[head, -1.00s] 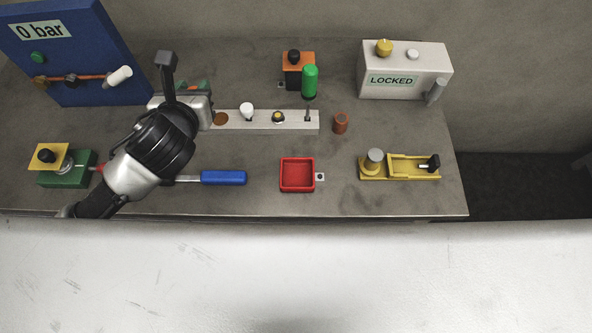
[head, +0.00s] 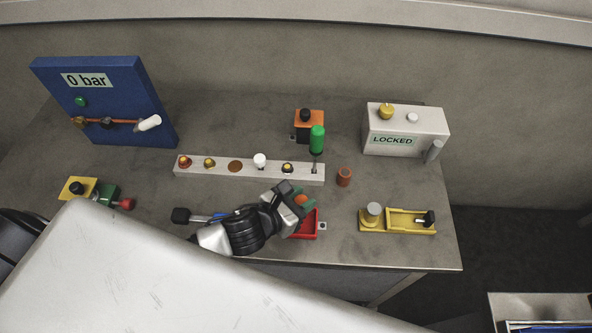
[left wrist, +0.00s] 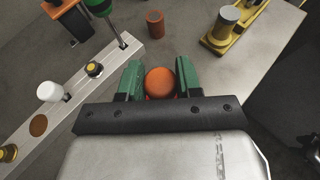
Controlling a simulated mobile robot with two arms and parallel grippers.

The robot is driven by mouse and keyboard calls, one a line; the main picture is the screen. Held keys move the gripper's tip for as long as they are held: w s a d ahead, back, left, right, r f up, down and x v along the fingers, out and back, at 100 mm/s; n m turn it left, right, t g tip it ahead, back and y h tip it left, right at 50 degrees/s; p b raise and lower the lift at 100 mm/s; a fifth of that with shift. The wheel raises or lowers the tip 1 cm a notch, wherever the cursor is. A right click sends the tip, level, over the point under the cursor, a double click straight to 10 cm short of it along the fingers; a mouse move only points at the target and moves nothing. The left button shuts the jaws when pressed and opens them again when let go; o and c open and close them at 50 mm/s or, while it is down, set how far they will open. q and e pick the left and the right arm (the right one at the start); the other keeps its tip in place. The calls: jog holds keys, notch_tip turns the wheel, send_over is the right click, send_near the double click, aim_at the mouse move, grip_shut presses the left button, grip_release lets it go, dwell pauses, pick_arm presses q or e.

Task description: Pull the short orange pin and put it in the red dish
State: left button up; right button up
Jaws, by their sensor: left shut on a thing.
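My left gripper (head: 301,203) is shut on an orange pin (head: 302,199), whose round top shows between the green fingertips in the left wrist view (left wrist: 160,82). The pin's lower part is hidden, so I cannot tell its length. The gripper is at the red dish (head: 309,231) and covers much of it in the head view. I cannot tell how high the pin is above the dish. Only a little red of the dish shows in the left wrist view. My right gripper is not in view.
A pale rail (head: 215,171) with several pins and knobs stands behind the gripper. A loose orange-brown cylinder (head: 344,177) stands right of the rail. A yellow fixture (head: 400,228) is right of the dish. The table's front edge is close to the dish.

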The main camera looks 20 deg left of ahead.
pick_arm(q)
jog(key=shift+s+d+f+h, duration=0.1)
jog(key=shift+d+f+h, duration=0.1)
jog(key=shift+d+h, duration=0.1)
jog(key=shift+r, duration=0.1)
notch_tip(320, 180, down, 6)
jog(key=b, duration=0.4)
jog(key=shift+f, duration=0.5)
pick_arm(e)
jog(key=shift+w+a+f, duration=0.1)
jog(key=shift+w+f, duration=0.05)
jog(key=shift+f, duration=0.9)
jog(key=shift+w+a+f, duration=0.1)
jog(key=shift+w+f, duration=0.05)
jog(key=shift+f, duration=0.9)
pick_arm(q)
jog(key=shift+a+f+b, duration=0.1)
jog(key=shift+f+b, duration=0.5)
jog(key=shift+b, duration=0.05)
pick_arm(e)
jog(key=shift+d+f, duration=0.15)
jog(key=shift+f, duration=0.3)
